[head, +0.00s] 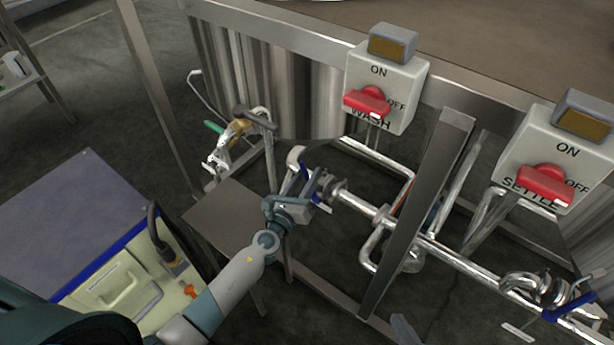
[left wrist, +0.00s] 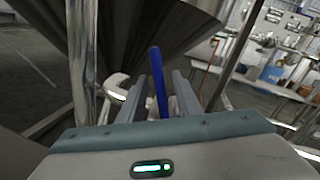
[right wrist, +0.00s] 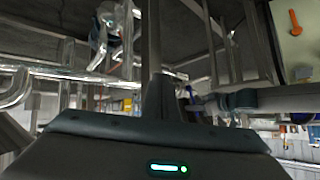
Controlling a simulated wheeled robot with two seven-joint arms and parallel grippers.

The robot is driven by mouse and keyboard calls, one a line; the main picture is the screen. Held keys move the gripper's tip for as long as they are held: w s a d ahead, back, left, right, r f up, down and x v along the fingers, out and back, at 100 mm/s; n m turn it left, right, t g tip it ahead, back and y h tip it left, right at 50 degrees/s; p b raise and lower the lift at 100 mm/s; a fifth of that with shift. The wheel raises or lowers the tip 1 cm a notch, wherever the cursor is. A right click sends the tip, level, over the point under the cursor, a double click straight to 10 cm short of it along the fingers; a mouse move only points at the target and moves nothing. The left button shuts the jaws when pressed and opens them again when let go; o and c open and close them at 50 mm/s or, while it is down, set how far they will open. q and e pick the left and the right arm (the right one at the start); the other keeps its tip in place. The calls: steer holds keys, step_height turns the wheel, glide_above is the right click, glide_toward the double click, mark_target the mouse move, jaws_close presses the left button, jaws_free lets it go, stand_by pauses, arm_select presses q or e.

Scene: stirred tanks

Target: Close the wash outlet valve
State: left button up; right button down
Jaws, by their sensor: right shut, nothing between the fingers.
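The wash outlet valve's blue lever (head: 304,171) shows on the pipework below the wash tank (head: 300,85). In the left wrist view the blue lever (left wrist: 159,85) stands up between the two fingers of my left gripper (left wrist: 158,92), with a gap on both sides. In the head view my left gripper (head: 313,187) is at the valve, partly covering it. The left gripper is open. My right gripper (right wrist: 160,90) is shut and empty in the right wrist view, away from this valve.
The wash switch box (head: 389,92) and settle switch box (head: 555,158) hang on the frame rail. A steel post (head: 415,215) stands right of the valve. Another blue-handled valve (head: 568,306) is at the far right. A green-handled valve (head: 214,127) is at the left.

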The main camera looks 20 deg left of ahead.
mark_target(316, 197)
arm_select(q)
steer(key=shift+c, duration=0.3)
jaws_close()
arm_select(e)
steer(key=shift+w, duration=0.1)
